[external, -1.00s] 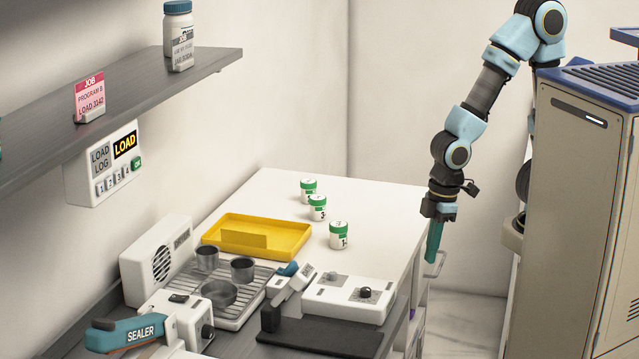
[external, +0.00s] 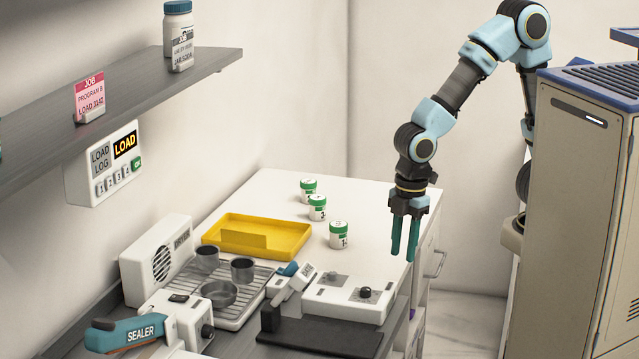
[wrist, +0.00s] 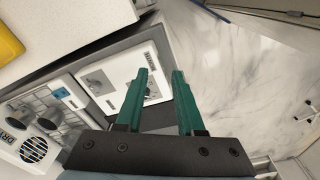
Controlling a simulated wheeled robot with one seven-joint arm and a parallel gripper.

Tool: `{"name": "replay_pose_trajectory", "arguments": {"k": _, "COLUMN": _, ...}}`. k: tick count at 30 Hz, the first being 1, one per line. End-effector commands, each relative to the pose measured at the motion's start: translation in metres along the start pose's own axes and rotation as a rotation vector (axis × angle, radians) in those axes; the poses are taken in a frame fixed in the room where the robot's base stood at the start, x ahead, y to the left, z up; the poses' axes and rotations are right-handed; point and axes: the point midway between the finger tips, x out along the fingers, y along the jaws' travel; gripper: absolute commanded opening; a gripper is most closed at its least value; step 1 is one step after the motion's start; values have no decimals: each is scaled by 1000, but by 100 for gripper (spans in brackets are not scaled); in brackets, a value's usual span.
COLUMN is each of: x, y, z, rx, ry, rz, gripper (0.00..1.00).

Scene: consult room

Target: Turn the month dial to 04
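A white device (external: 346,301) with a grey dial (external: 331,276) and a black dial (external: 364,292) on its top sits at the counter's right side. Their markings are too small to read, so I cannot tell which is the month dial. My gripper (external: 403,254) points down, open and empty, above and to the right of the device. In the wrist view, the device (wrist: 113,70) lies beyond and left of my two green fingers (wrist: 159,72). The left finger partly covers one dial there.
A drying rack with cups (external: 238,312) is left. A tall cabinet (external: 567,210) stands right.

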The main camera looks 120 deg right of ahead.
Motion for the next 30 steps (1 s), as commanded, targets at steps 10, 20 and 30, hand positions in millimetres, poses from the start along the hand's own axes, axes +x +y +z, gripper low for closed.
{"name": "replay_pose_trajectory", "arguments": {"k": 10, "x": -34, "y": 33, "z": -86, "rx": -600, "ry": -60, "rz": -83, "gripper": 59}}
{"name": "replay_pose_trajectory", "arguments": {"k": 20, "x": -6, "y": 31, "z": -87, "rx": -652, "ry": -67, "rz": -94, "gripper": 59}}
{"name": "replay_pose_trajectory", "arguments": {"k": 30, "x": 52, "y": 27, "z": -82, "rx": -649, "ry": -65, "rz": -93, "gripper": 59}}
